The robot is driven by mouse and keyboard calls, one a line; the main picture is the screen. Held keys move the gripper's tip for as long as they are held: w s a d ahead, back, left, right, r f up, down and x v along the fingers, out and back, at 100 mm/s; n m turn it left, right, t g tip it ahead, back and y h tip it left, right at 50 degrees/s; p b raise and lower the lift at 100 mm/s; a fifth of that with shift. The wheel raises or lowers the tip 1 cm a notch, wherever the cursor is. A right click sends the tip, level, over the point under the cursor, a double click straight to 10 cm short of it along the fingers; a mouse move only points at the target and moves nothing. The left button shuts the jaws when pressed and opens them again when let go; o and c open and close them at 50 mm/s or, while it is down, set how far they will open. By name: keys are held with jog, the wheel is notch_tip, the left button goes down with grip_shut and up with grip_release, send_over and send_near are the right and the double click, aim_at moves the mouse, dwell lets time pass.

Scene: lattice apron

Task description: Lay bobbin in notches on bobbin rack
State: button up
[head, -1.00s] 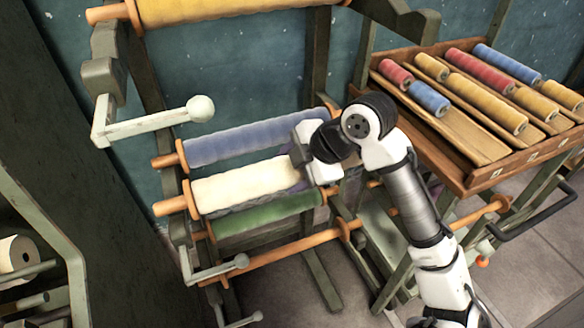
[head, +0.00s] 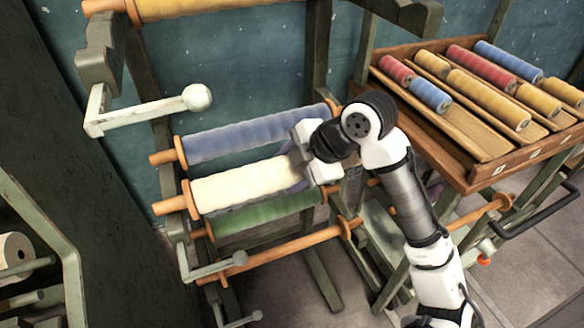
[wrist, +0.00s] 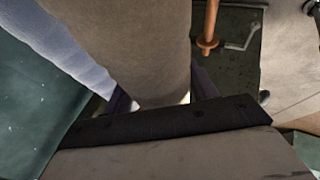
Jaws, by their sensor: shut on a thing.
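The cream bobbin (head: 240,186) with orange flanges and an axle end is held slantwise between the blue bobbin (head: 250,138) behind and the green bobbin (head: 268,213) in front and below. My gripper (head: 304,165) is shut on its right end part. In the wrist view the held bobbin (wrist: 120,42) fills the middle between the two dark fingers (wrist: 160,98). The bobbin rack is a dark green frame (head: 317,60) with side arms. My gripper hides the cream bobbin's right end, and I cannot tell whether its axle touches any notches.
A pale bracket with a ball end (head: 197,98) juts out at the upper left. A yellow bobbin (head: 200,8) lies above. A bare orange rod (head: 285,250) runs below. A wooden tray (head: 470,180) of small coloured spools stands at the right.

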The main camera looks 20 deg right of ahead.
jog(key=o, duration=1.4)
jog(key=b+v, duration=0.1)
jog(key=v, duration=1.2)
jog(key=shift+s+d+r, duration=0.15)
jog(key=shift+s+r, duration=0.1)
jog(key=shift+r, duration=0.05)
